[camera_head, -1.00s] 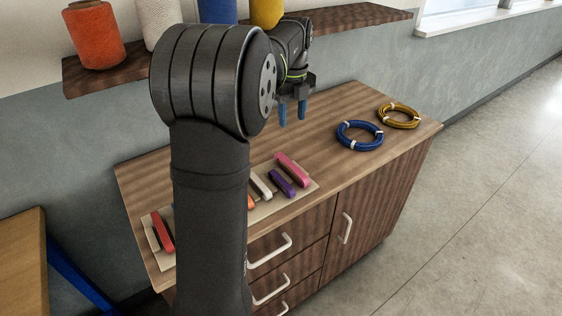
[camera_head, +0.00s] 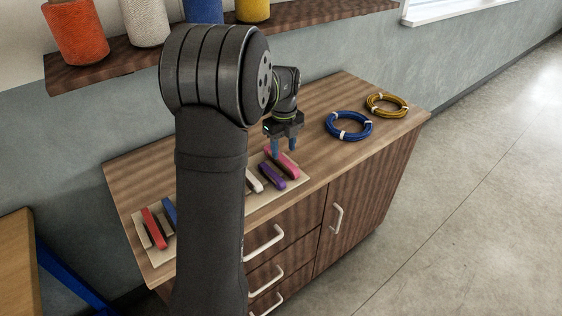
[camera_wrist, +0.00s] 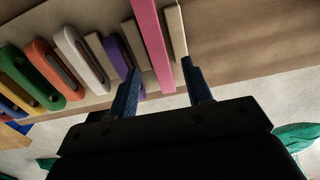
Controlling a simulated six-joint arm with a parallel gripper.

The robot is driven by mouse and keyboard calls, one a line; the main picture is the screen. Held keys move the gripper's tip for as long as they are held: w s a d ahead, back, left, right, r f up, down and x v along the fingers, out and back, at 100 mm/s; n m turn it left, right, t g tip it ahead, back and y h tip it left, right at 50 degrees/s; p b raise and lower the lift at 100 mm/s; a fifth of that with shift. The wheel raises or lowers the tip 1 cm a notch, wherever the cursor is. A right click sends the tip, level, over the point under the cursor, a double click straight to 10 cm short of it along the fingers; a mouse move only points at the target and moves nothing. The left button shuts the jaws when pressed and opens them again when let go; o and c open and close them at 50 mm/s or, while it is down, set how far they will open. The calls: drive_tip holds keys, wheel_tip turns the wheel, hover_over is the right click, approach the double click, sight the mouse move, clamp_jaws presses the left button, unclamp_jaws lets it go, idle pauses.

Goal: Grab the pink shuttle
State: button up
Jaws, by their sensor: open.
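The pink shuttle (camera_head: 284,160) lies at the right end of a row of shuttles on a beige board on the cabinet top. It also shows in the wrist view (camera_wrist: 154,42) as a long bar. My gripper (camera_head: 284,150) is open and empty, just above the pink shuttle, pointing down. In the wrist view its two blue fingertips (camera_wrist: 157,78) stand apart, with the near end of the pink shuttle between them in the picture. I cannot tell the exact height gap.
The purple shuttle (camera_head: 270,177) lies just left of the pink one, then a white shuttle (camera_wrist: 82,58). A red shuttle (camera_head: 154,229) lies at the board's left end. The blue coil (camera_head: 349,134) and the yellow coil (camera_head: 387,113) lie to the right. My arm hides the board's middle.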

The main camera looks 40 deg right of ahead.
sight(283, 158)
wheel_tip(283, 158, down, 5)
drive_tip(key=shift+w+r, duration=0.15)
drive_tip(key=shift+r, duration=0.05)
drive_tip(key=shift+c, duration=0.3)
clamp_jaws()
drive_tip(key=shift+r, duration=0.2)
